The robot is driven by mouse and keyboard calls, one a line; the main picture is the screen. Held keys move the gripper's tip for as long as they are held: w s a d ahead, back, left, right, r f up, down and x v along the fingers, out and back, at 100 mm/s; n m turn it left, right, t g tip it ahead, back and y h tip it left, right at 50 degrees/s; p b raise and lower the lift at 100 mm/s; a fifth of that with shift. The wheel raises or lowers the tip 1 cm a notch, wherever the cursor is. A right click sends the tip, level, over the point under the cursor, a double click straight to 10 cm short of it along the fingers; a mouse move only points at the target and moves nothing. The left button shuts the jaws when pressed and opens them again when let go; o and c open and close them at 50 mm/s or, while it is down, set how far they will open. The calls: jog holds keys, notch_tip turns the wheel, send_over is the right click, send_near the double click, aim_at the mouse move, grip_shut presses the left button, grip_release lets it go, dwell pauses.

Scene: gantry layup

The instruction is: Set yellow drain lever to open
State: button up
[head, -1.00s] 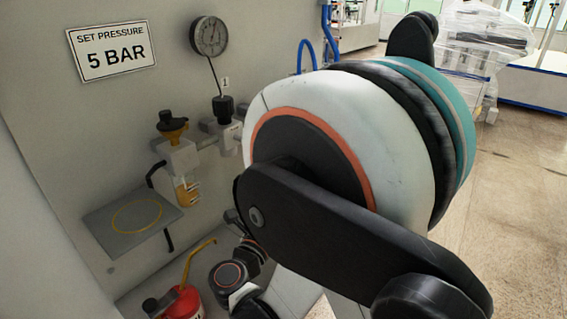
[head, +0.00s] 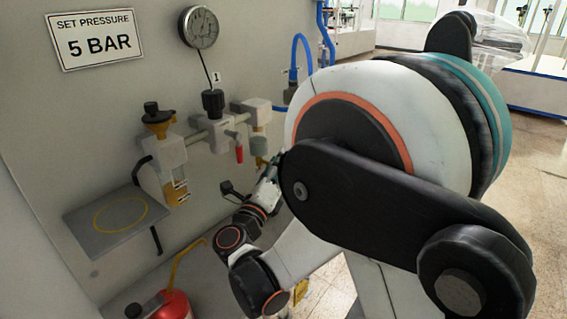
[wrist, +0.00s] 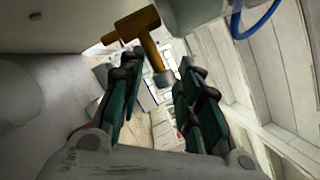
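A yellow lever (wrist: 139,28) with a grey end shows in the wrist view, near the top and slanting down between my fingertips. I take it for the drain lever. I cannot tell whether a finger touches it. My gripper (wrist: 158,66) is open, with its teal and black fingers apart on either side of the lever's grey end. In the head view my gripper (head: 270,178) is small, below the valve row on the wall panel, and partly behind my arm.
On the panel are a pressure gauge (head: 199,27), a red-handled valve (head: 239,153), an amber bowl unit (head: 163,160) and a blue hose (head: 302,55). A grey shelf with a yellow ring (head: 84,225) juts out at left. A red oil can (head: 177,303) stands below.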

jog(key=shift+x, duration=1.15)
grip_shut()
